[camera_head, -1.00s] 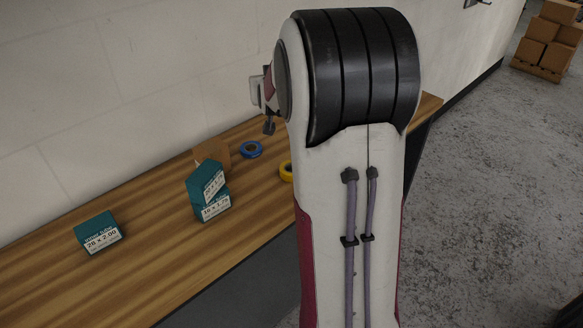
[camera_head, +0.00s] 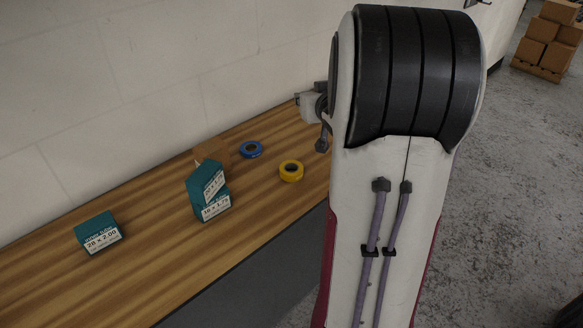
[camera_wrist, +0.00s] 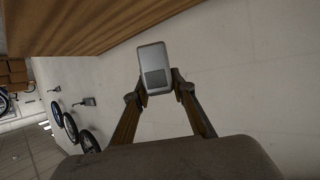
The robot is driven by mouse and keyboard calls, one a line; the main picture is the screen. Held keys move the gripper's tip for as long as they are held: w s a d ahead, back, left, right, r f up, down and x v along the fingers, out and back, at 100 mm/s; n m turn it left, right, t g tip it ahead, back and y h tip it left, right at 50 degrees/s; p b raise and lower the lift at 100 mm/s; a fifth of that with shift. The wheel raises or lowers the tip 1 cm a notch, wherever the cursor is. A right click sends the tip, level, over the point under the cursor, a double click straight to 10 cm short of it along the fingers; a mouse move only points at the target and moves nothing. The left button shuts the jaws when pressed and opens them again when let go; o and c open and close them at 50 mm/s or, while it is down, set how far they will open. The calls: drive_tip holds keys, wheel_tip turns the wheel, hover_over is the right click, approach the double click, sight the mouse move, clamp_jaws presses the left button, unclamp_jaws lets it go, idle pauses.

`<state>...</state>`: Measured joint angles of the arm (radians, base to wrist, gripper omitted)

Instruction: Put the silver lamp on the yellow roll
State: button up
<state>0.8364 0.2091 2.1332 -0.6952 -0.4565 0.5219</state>
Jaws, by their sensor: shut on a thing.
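The silver lamp (camera_wrist: 154,68) is a small rounded block with a dark grey panel, seen in the wrist view. My gripper (camera_wrist: 158,88) is shut on it, one finger on each side. In the head view my arm hides the gripper and the lamp. The yellow roll (camera_head: 291,171) lies flat on the wooden bench, left of my arm in the head view, with nothing on it. I cannot see the yellow roll in the wrist view.
A blue roll (camera_head: 251,149) lies behind the yellow one. Teal boxes (camera_head: 209,193) are stacked to its left, with a brown box (camera_head: 213,152) behind. Another teal box (camera_head: 98,233) stands farther left. The wall (camera_head: 130,90) runs along the bench (camera_head: 150,270).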

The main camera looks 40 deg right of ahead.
drive_tip(key=a+f+n+y, duration=0.1)
drive_tip(key=a+f, duration=0.3)
drive_tip(key=a, duration=0.2)
drive_tip(key=shift+n+t+y, duration=0.3)
drive_tip(key=shift+t+y, duration=0.1)
drive_tip(key=shift+s, duration=0.1)
drive_tip(key=shift+f, duration=0.15)
hover_over(291, 168)
drive_tip(key=shift+d+f, duration=0.1)
drive_tip(key=shift+f, duration=2.75)
drive_tip(key=shift+f, duration=2.1)
drive_tip(key=shift+f, duration=0.15)
